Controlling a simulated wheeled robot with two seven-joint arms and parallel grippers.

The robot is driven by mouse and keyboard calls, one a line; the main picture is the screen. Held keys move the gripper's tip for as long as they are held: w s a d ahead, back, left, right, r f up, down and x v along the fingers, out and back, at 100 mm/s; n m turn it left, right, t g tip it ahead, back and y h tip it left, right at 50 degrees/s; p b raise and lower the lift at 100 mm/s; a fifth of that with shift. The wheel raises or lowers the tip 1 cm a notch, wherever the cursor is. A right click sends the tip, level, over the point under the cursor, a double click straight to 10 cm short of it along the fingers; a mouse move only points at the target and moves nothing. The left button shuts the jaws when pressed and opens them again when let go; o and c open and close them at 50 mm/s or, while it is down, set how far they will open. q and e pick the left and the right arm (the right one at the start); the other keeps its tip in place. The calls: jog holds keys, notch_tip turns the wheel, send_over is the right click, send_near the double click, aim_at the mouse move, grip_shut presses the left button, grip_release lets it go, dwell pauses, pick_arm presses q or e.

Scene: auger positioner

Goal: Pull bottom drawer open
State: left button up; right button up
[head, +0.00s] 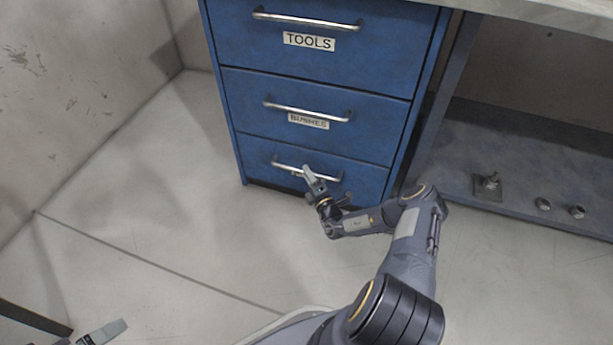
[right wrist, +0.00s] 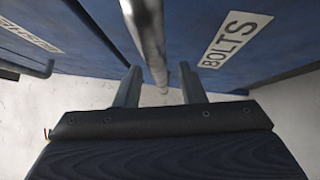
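The bottom drawer (head: 362,184) is the lowest blue front of the cabinet and looks shut. Its silver bar handle (head: 285,166) is partly covered by my right gripper (head: 308,182). In the right wrist view the drawer's label reads BOLTS (right wrist: 236,38). There the handle (right wrist: 146,35) runs between the two fingers of my right gripper (right wrist: 160,85), with gaps visible beside the bar, so the gripper is open around it. Only a finger of my left gripper (head: 104,332) shows at the lower left of the head view, well away from the cabinet.
Above are two more shut drawers, the middle one (head: 245,95) and the TOOLS drawer (head: 235,35), each with a bar handle. A low shelf (head: 520,150) with metal parts (head: 490,182) stands at right. The floor (head: 170,200) before the cabinet is clear; a wall (head: 80,80) is at left.

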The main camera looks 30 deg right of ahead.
jog(key=shift+w+r, duration=0.1)
jog(key=shift+w, duration=0.65)
grip_shut()
